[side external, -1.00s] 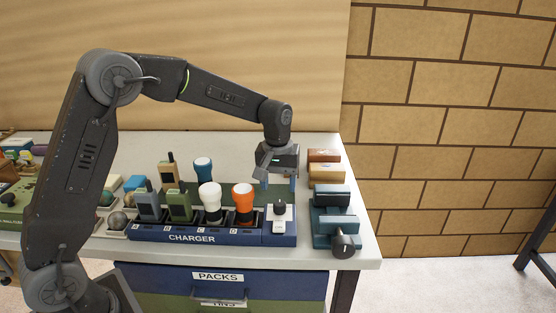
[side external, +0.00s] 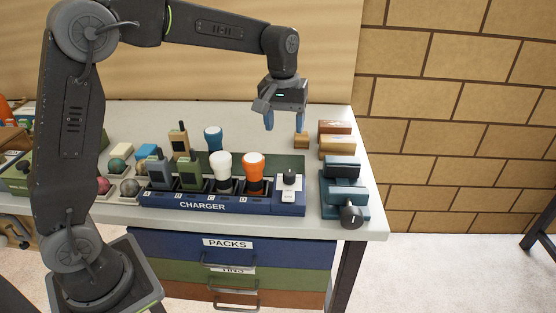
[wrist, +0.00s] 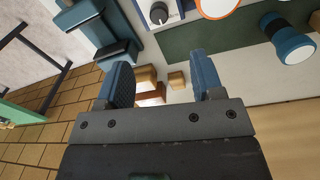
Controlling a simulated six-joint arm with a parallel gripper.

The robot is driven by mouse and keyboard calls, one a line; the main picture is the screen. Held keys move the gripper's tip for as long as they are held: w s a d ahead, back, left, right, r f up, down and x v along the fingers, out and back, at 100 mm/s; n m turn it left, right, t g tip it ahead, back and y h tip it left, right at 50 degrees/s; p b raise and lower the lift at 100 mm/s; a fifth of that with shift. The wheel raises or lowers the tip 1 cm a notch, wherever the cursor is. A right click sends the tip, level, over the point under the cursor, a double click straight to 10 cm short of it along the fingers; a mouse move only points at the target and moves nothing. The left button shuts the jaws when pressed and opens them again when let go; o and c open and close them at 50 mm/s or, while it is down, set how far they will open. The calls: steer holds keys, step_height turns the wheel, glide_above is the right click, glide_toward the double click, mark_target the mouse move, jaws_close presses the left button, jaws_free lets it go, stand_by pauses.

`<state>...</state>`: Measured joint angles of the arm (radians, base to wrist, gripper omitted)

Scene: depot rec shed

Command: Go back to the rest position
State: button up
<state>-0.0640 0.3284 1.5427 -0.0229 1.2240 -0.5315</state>
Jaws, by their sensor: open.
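My gripper (side external: 284,122) is open and empty, with its blue fingers pointing down above the back right of the table (side external: 375,226). In the wrist view my gripper (wrist: 163,82) shows its two fingers apart with nothing between them. The blue charger (side external: 215,207) stands below and in front of it, holding radios and torches in its slots. The charger's white block with a black knob (side external: 289,188) is at its right end. A small wooden block (side external: 301,140) lies on the table near the fingertips.
A blue vise (side external: 343,185) and brown blocks (side external: 337,147) stand at the table's right edge. A blue torch (side external: 213,138) stands behind the charger. Round balls (side external: 130,187) sit in a tray at left. Drawers (side external: 232,262) are below. The air around my gripper is clear.

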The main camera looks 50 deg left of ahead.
steer(key=s+d+r+m+t, duration=0.1)
steer(key=s+r+m, duration=0.15)
steer(key=s, duration=0.35)
steer(key=s+d+r+m+t, duration=0.1)
steer(key=s+r, duration=0.2)
steer(key=s, duration=0.3)
steer(key=s+f+m+t, duration=0.3)
steer(key=s, duration=1)
steer(key=shift+d+f, duration=0.3)
steer(key=shift+f, duration=0.1)
